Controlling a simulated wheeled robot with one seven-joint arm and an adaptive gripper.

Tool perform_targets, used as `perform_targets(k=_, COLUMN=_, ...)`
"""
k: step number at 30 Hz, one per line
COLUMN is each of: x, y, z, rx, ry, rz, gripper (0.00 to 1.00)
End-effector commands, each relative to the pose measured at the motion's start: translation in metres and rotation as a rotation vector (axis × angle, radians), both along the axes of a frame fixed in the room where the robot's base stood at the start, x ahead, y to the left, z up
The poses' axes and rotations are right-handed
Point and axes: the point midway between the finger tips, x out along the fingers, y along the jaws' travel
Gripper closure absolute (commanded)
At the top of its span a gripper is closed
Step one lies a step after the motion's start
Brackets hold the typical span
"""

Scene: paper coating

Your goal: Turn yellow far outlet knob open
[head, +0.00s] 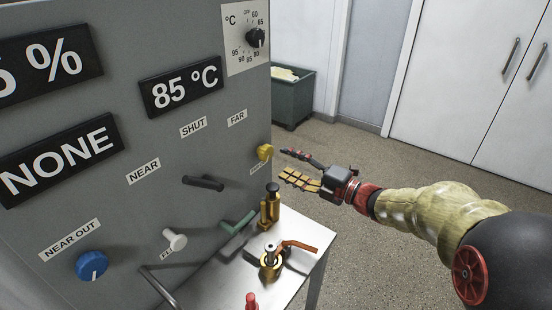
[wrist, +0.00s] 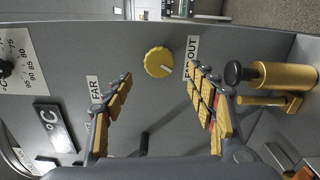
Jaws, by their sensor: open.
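The yellow far outlet knob (head: 265,152) sits on the grey panel near its right edge, by a label partly hidden behind it. In the wrist view the yellow knob (wrist: 159,62) shows a pale pointer mark at its lower right, toward the "FAR OUT" label (wrist: 192,50). My gripper (head: 288,165) is open just right of the knob, fingers pointing at the panel. In the wrist view my gripper (wrist: 160,92) has its fingers spread on either side of the knob, with nothing between them; no contact shows.
A brass fitting with a black cap (head: 270,205) stands below the knob on the metal shelf (head: 318,240), beside an orange-handled valve (head: 298,246). A dark selector lever (head: 203,183), white knob (head: 174,239) and blue knob (head: 92,265) are on the panel. The floor at right is clear.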

Motion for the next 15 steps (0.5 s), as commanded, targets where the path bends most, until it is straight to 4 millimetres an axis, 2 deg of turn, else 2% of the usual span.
perform_targets(k=1, x=-0.006, y=-0.009, z=0.000, rx=0.000, ry=0.000, rz=-0.003, gripper=0.43)
perform_targets(k=6, x=-0.021, y=-0.029, z=0.000, rx=0.000, ry=0.001, rz=-0.002, gripper=0.43)
perform_targets(k=15, x=-0.031, y=-0.039, z=0.000, rx=0.001, ry=0.001, rz=0.001, gripper=0.43)
